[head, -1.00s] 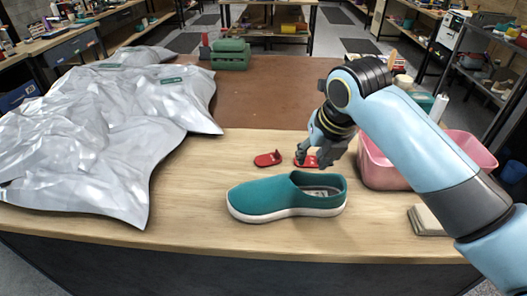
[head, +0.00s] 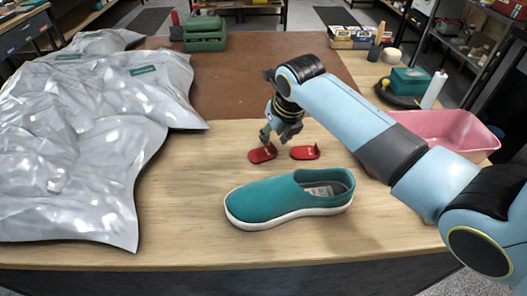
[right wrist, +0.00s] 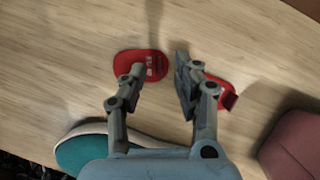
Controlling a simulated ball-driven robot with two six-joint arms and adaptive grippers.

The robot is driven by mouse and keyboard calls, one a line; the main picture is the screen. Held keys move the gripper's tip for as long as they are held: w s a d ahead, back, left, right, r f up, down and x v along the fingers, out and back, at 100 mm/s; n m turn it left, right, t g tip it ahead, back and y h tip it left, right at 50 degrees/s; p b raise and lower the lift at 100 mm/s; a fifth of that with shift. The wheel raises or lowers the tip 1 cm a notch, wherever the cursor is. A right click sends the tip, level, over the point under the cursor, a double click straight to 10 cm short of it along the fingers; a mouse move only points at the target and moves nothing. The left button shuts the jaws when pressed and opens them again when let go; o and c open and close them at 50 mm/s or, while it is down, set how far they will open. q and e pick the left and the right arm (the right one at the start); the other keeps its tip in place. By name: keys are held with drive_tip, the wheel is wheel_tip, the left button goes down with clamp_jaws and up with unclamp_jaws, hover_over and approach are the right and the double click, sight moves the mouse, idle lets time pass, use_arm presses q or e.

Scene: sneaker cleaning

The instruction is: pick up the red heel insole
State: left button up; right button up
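Two red heel insoles lie flat on the wooden table behind the teal shoe (head: 280,200): a left one (head: 262,154) and a right one (head: 305,153). My right gripper (head: 276,137) hangs just behind and above the left insole, open and empty. In the right wrist view its fingers (right wrist: 160,65) are spread. One finger overlaps the left insole (right wrist: 150,62); the other is in the gap beside the right insole (right wrist: 226,93), partly covering it. I cannot tell whether the fingertips touch anything. My left gripper is out of view.
A crumpled silver bag (head: 80,150) covers the table's left side. A pink tub (head: 450,135) stands at the right, partly behind my right arm. Green boxes (head: 205,35) are at the back on a brown mat (head: 235,85). Bare wood lies left of the insoles.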

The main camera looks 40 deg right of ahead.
sight(271, 143)
drive_tip(key=x, duration=0.2)
drive_tip(key=shift+w+f, duration=0.15)
drive_tip(key=shift+f, duration=0.1)
drive_tip(key=shift+w+f, duration=0.1)
drive_tip(key=shift+f, duration=0.2)
drive_tip(key=shift+c, duration=0.2)
drive_tip(key=c, duration=0.4)
clamp_jaws()
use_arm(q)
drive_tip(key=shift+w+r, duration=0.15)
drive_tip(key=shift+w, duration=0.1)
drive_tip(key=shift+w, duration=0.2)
